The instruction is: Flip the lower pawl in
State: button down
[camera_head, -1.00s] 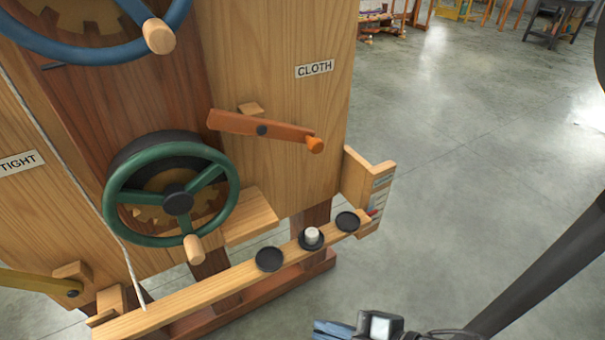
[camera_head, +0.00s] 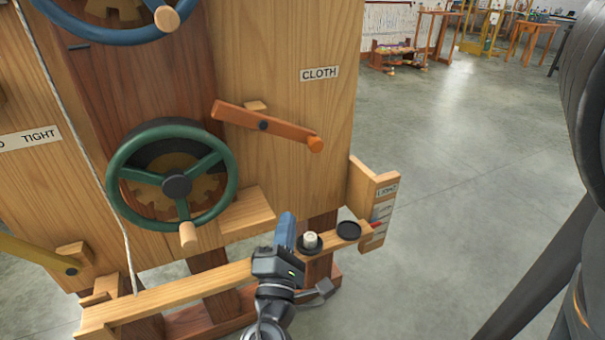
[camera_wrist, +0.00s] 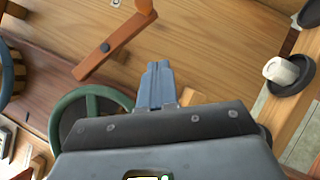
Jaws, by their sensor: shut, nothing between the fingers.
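An orange-brown wooden lever with an orange knob, apparently the lower pawl (camera_head: 285,132), is pivoted on the panel up and right of the green handwheel (camera_head: 118,190). It slopes down to the right; its left end is near the wheel's upper right rim, apart from the toothed wooden wheel (camera_head: 160,203) behind the spokes. My gripper (camera_head: 286,222) is shut and empty, below the lever and in front of the shelf rail. In the wrist view, its blue fingers (camera_wrist: 158,68) point towards the panel, with the lever (camera_wrist: 108,46) at upper left.
The shelf rail (camera_head: 180,291) bears black dishes (camera_head: 349,231), one holding a white cylinder (camera_head: 310,240). A blue handwheel (camera_head: 100,36) is above, a yellow lever (camera_head: 38,251) at left. Open floor (camera_head: 460,180) lies right.

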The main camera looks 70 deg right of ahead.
jog(key=shift+w+a+r+g+h, duration=0.1)
jog(key=shift+r+g+h, duration=0.25)
jog(key=shift+r, duration=0.25)
jog(key=p, duration=0.1)
send_near(292, 135)
notch_tip(292, 135, down, 3)
jog(key=s+d, duration=0.1)
jog(key=d, duration=0.1)
jog(key=shift+s+d+r+p, duration=0.25)
jog(key=shift+s+d+r, duration=0.3)
jog(key=shift+d, duration=0.25)
jog(key=shift+s+d+r+p, duration=0.25)
jog(key=shift+s+d+r, duration=0.25)
jog(key=shift+s+d, duration=0.2)
